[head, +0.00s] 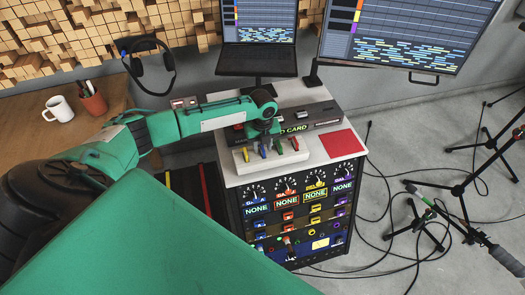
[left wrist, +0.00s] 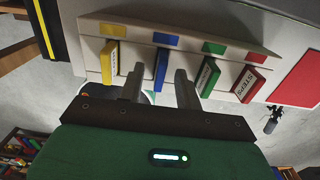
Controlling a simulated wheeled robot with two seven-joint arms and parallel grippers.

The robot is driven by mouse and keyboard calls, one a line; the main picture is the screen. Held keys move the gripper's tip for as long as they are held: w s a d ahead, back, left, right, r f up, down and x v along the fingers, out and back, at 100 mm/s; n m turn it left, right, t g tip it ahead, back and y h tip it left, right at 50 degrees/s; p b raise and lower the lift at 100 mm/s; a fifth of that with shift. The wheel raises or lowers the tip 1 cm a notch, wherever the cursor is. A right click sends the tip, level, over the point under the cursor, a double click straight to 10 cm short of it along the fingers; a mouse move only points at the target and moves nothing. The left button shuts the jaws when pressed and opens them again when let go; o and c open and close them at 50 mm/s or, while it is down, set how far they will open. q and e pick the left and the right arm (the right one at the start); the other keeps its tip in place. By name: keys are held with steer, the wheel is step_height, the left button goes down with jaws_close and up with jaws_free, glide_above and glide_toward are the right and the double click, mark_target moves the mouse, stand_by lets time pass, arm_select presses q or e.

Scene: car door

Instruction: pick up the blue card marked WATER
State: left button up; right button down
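A white rack (head: 241,166) on the console top holds a row of yellow, blue, green and red cards. The blue card (left wrist: 161,70) stands in its slot second from the left; it also shows in the head view (head: 263,151). I cannot read a marking on it. My left gripper (left wrist: 159,72) is open at the rack, with one finger on each side of the blue card and a visible gap on both sides. In the head view my left wrist is above the rack and hides part of the scene behind it. My right gripper is not in view.
Neighbouring yellow (left wrist: 109,62) and green (left wrist: 208,77) cards stand close outside the fingers. The red card (left wrist: 247,84) reads STEPS. A red square (head: 341,143) lies on the console's right. A laptop (head: 258,55) and monitor (head: 400,35) stand behind.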

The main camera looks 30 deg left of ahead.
arm_select(q)
steer(key=shift+f, duration=0.15)
steer(key=c, duration=0.7)
jaws_close()
